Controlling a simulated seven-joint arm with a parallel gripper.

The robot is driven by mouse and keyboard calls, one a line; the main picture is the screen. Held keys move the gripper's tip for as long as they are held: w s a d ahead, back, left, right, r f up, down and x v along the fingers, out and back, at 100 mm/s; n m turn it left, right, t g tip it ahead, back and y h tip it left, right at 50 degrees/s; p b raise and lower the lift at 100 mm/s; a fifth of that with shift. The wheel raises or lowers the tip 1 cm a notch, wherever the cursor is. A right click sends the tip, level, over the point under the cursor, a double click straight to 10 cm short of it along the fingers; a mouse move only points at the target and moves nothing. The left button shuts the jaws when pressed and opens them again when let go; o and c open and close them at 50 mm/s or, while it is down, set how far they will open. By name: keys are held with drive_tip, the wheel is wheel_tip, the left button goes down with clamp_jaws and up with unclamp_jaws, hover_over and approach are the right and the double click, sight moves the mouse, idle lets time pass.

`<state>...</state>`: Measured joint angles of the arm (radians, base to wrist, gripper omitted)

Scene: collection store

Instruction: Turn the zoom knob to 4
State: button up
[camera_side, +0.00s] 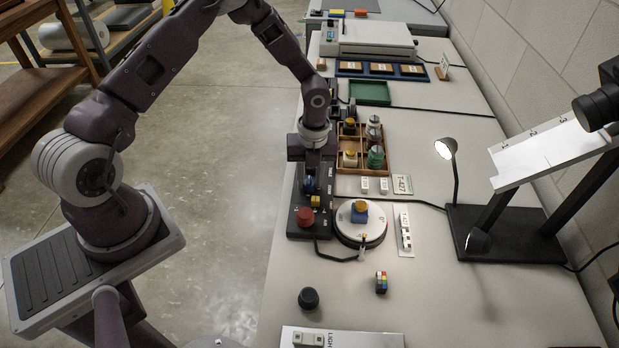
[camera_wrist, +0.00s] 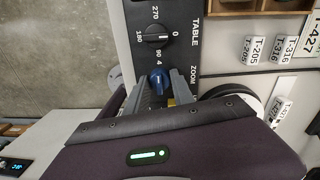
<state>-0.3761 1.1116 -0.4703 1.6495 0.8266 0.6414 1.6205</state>
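The zoom knob (camera_wrist: 158,80) is blue and sits on the black control panel (camera_wrist: 190,45), beside the printed word ZOOM. A printed 4 is next to it, on the side toward the black table knob (camera_wrist: 156,37). I cannot tell which number its pointer faces. My gripper (camera_wrist: 161,88) is open, with one finger on each side of the zoom knob. I cannot tell whether the fingers touch it. In the side view my gripper (camera_side: 313,168) points down over the panel, and the blue knob (camera_side: 309,185) shows at the fingers.
A yellow button (camera_side: 315,201) and a red button (camera_side: 305,216) stand on the same panel. A round turntable (camera_side: 345,232) with a blue and yellow object is right of it. A wooden divided box (camera_side: 345,172) is behind. A lamp (camera_side: 455,185) stands further right.

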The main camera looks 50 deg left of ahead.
sight(311, 183)
drive_tip(key=o, duration=0.4)
drive_tip(key=shift+c, duration=0.2)
wheel_tip(311, 183, up, 7)
drive_tip(key=shift+w+d+r, duration=0.1)
drive_tip(key=shift+w+d, duration=0.05)
drive_tip(key=s+r+n+t+y, duration=0.1)
drive_tip(key=s+r+n, duration=0.45)
drive_tip(key=r, duration=0.45)
drive_tip(key=s+r+n+t+y, duration=0.1)
drive_tip(key=s+r+n, duration=0.4)
drive_tip(key=r, duration=0.5)
drive_tip(key=s+d+r+n+t+h, duration=0.1)
drive_tip(key=s+d+r+n+t, duration=0.1)
drive_tip(key=s+n, duration=0.5)
drive_tip(key=s+d+r+n+t+h, duration=0.1)
drive_tip(key=s+d+r+n+t, duration=0.1)
drive_tip(key=s+n, duration=0.5)
wheel_tip(311, 183, up, 3)
drive_tip(key=shift+s+d+f+n, duration=0.1)
drive_tip(key=shift+s+d+n, duration=0.25)
drive_tip(key=shift+s+d, duration=0.15)
